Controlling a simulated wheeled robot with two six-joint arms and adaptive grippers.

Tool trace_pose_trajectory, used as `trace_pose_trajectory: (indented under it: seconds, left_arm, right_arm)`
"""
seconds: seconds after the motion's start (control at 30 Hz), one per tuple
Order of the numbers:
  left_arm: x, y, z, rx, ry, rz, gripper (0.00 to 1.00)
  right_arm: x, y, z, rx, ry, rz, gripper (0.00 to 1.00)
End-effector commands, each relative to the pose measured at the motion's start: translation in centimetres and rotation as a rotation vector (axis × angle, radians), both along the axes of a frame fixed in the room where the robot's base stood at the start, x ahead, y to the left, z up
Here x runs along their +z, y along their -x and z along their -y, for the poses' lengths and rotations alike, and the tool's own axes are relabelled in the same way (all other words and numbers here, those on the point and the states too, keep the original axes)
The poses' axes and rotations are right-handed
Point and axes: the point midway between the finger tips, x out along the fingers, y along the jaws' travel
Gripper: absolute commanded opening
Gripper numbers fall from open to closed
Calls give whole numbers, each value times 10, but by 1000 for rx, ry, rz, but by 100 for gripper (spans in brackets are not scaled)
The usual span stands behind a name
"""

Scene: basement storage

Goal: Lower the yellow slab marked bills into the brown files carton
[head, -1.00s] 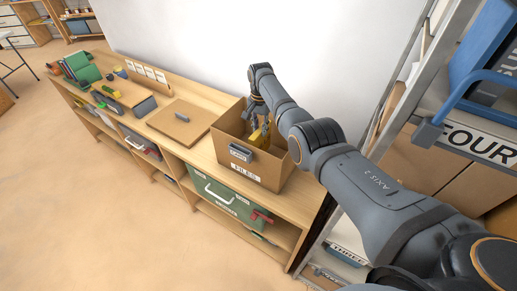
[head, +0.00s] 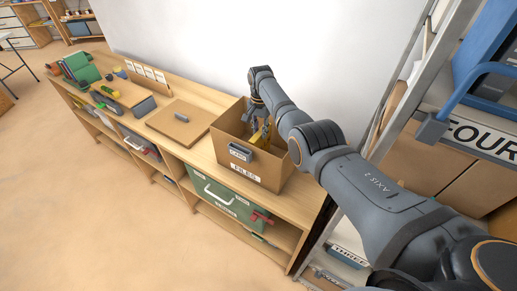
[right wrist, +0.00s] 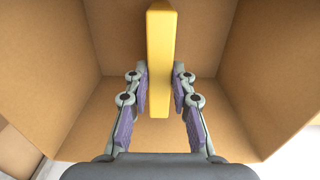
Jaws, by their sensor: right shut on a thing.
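The brown files carton (head: 262,174) stands open on the right end of the wooden bench, with a FILES label on its front. My right gripper (head: 257,132) reaches down into its opening from above. It is shut on the yellow slab (head: 262,136), which is partly hidden by the carton's wall and the gripper. In the right wrist view the slab (right wrist: 160,60) stands on edge between the two finger pads, with brown carton walls (right wrist: 250,70) around it. I cannot tell whether the slab touches the carton's floor. The bills marking is not visible. My left gripper is not in view.
A green bin (head: 222,198) sits on the shelf below. A metal ladder (head: 400,105) stands close on the right. Green and dark items (head: 82,70) crowd the bench's far left.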

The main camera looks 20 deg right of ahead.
Motion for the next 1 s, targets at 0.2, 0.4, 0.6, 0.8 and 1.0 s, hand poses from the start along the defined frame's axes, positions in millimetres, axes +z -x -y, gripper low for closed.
trace_pose_trajectory:
  seconds: [0.2, 0.4, 0.6, 0.8, 1.0]
  left_arm:
    - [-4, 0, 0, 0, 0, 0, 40]
    - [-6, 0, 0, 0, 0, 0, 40]
    - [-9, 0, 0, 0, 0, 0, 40]
    - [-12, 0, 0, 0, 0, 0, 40]
    - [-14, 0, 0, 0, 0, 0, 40]
  right_arm:
    - [-4, 0, 0, 0, 0, 1, 0]
    - [-7, 0, 0, 0, 0, 1, 0]
    - [-10, 0, 0, 0, 0, 1, 0]
    - [-13, 0, 0, 0, 0, 1, 0]
    - [-16, 0, 0, 0, 0, 1, 0]
